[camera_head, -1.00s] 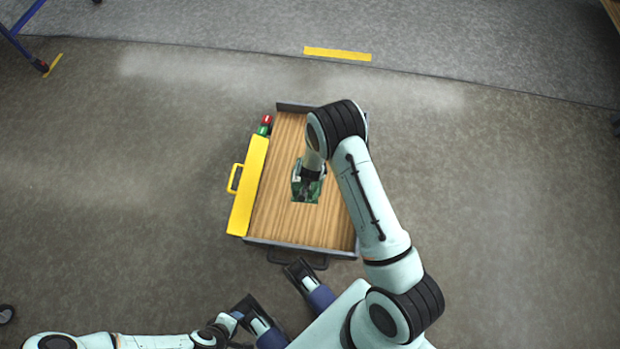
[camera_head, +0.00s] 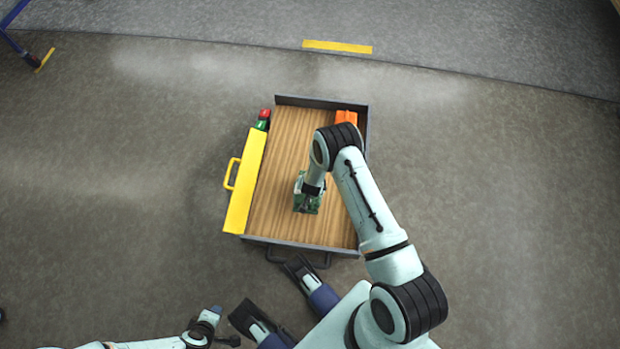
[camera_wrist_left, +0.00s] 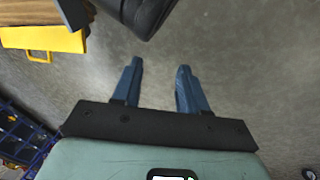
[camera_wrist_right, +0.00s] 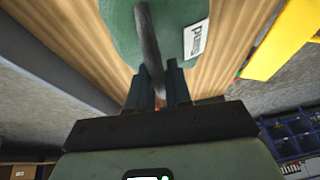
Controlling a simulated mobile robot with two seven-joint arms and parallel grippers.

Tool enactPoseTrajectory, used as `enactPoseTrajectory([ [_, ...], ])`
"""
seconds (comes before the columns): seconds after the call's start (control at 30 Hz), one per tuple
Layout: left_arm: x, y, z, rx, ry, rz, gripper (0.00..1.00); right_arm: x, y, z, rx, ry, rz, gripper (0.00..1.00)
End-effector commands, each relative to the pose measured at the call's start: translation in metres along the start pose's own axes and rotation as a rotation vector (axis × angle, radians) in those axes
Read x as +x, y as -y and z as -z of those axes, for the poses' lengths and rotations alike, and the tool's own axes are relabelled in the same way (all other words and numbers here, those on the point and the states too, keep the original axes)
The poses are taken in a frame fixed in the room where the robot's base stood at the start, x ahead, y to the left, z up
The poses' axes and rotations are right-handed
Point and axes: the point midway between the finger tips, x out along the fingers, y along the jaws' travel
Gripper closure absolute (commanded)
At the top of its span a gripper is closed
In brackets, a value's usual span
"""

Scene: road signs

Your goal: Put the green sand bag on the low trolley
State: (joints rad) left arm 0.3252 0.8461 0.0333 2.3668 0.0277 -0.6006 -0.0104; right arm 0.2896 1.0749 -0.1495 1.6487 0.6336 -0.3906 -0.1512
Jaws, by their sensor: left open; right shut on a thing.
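The green sand bag (camera_head: 308,203) is over the wooden deck of the low trolley (camera_head: 277,190) in the head view, partly hidden by my right arm. My right gripper (camera_head: 312,188) is shut on the bag's strap. In the right wrist view the bag (camera_wrist_right: 120,35), with a white label, hangs at the fingers (camera_wrist_right: 158,88), with wood boards behind it. I cannot tell whether the bag touches the deck. My left gripper (camera_wrist_left: 157,85) is open and empty over bare floor in the left wrist view.
An orange object (camera_head: 346,117) sits at the deck's far right corner. A blue-legged stand (camera_head: 18,45) is far left.

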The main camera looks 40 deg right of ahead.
Motion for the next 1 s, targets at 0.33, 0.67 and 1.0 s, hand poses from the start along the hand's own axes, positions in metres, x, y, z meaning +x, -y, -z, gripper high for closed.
enactPoseTrajectory([
  [0.33, 0.011, 0.013, -0.017, -0.012, 0.05, 0.023, 0.57, 0.023, 0.0, -0.008, 0.001, -0.005, 0.003, 1.0],
  [0.67, 0.018, 0.024, -0.033, -0.025, 0.101, 0.044, 0.57, 0.043, -0.002, -0.016, 0.0, -0.007, 0.003, 1.0],
  [1.0, 0.02, 0.026, -0.035, -0.026, 0.107, 0.047, 0.57, 0.045, -0.003, -0.019, 0.0, -0.001, 0.001, 0.65],
])
